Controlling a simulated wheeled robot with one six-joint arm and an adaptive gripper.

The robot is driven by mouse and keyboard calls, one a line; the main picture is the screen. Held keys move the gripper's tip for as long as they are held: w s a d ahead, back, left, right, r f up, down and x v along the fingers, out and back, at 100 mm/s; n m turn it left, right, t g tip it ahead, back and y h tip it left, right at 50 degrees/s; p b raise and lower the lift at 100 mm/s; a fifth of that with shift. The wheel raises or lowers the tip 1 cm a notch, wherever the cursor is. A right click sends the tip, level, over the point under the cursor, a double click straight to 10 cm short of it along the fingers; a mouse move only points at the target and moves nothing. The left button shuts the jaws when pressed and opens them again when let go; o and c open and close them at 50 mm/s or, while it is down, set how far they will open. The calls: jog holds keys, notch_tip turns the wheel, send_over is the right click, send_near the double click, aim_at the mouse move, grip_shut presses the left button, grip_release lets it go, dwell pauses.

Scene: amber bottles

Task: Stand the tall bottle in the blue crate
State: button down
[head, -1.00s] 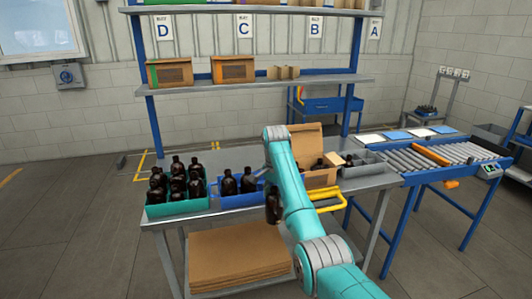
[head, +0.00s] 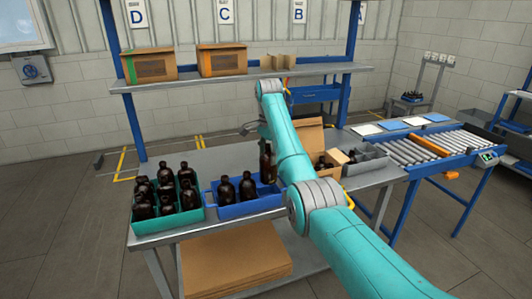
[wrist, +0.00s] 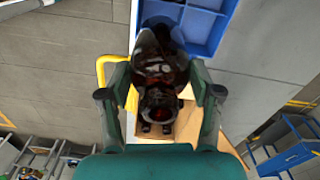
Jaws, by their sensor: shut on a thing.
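A tall dark amber bottle (head: 267,163) hangs upright beside my arm in the head view, above the right end of the blue crate. In the wrist view the bottle (wrist: 160,70) sits between the two fingers of my gripper (wrist: 160,100), which is shut on it. The blue crate (head: 251,209) stands on the table with a few dark bottles (head: 237,188) in its left part. Its right part looks empty. The blue crate (wrist: 207,30) also shows at the top of the wrist view, just beyond the bottle. My gripper's fingers are mostly hidden in the head view.
A teal crate (head: 167,222) full of dark bottles stands left of the blue crate. An open cardboard box (head: 309,134) with bottles and a grey bin (head: 371,167) stand to the right. A shelf (head: 220,77) with boxes hangs over the table's back.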

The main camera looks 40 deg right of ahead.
aim_at(268, 177)
jog(key=shift+f, duration=3.3)
jog(key=shift+f, duration=1.4)
jog(key=shift+c, duration=0.7)
grip_release()
jog(key=shift+r, duration=3.7)
